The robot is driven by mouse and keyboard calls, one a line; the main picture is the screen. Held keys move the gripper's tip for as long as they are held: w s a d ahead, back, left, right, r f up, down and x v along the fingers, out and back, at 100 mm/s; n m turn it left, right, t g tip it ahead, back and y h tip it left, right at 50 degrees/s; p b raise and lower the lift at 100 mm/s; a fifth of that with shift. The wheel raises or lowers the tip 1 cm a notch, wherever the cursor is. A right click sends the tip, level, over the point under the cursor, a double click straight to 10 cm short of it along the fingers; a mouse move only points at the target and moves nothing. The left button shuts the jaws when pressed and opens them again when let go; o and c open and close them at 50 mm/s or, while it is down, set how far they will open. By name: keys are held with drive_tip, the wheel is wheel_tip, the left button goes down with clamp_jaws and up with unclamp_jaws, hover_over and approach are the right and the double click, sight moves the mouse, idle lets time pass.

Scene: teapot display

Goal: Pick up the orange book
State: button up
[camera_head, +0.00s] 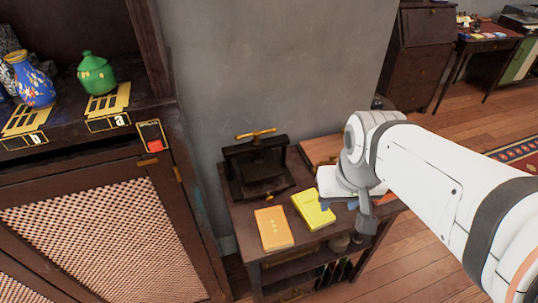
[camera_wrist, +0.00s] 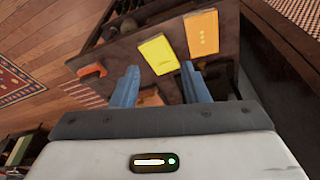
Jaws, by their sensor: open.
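The orange book (camera_head: 273,229) lies flat on the small dark wooden table, at its front left. A yellow book (camera_head: 313,210) lies just to its right, with a narrow gap between them. In the wrist view the orange book (camera_wrist: 202,34) is at the top, right of the yellow book (camera_wrist: 158,54). My gripper (camera_wrist: 160,68) is open and empty, its two blue fingers spread apart, with the yellow book beyond the gap. In the head view my gripper (camera_head: 340,204) is over the table's right part, right of both books, its fingers partly hidden by my wrist.
A dark press (camera_head: 258,165) with a brass handle stands at the table's back left, behind the books. A cabinet (camera_head: 110,235) bearing a green teapot (camera_head: 96,73) and a blue vase (camera_head: 33,80) stands left. A grey wall (camera_head: 270,70) rises behind the table.

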sight(273, 226)
drive_tip(key=shift+o, duration=0.7)
drive_tip(key=shift+w+a+f, duration=0.2)
drive_tip(key=shift+w+f, duration=0.05)
drive_tip(key=shift+f, duration=0.05)
drive_tip(key=o, duration=0.6)
drive_tip(key=w+a+f+n+g+b, duration=0.1)
drive_tip(key=w+a+f+b, duration=0.3)
drive_tip(key=w+f, duration=0.2)
wheel_tip(273, 226, down, 2)
drive_tip(key=shift+w+a+f, duration=0.25)
drive_tip(key=shift+w+a, duration=0.1)
drive_tip(key=shift+w, duration=0.05)
drive_tip(key=o, duration=0.5)
drive_tip(key=shift+n+g, duration=0.7)
drive_tip(key=shift+g, duration=0.1)
drive_tip(key=w+a+f+b, duration=0.1)
drive_tip(key=a+f, duration=0.1)
drive_tip(key=f, duration=0.1)
drive_tip(key=w+a+f, duration=0.2)
drive_tip(key=f, duration=0.1)
drive_tip(key=w+a+f+b, duration=0.1)
drive_tip(key=a+f, duration=0.1)
drive_tip(key=f, duration=0.2)
drive_tip(key=shift+w+a+f+b, duration=0.1)
drive_tip(key=shift+w+a+b, duration=0.05)
drive_tip(key=shift+a+b, duration=0.25)
drive_tip(key=shift+w+a+f, duration=0.1)
drive_tip(key=shift+f, duration=1.9)
drive_tip(key=shift+w+f, duration=0.1)
drive_tip(key=shift+f, duration=1.9)
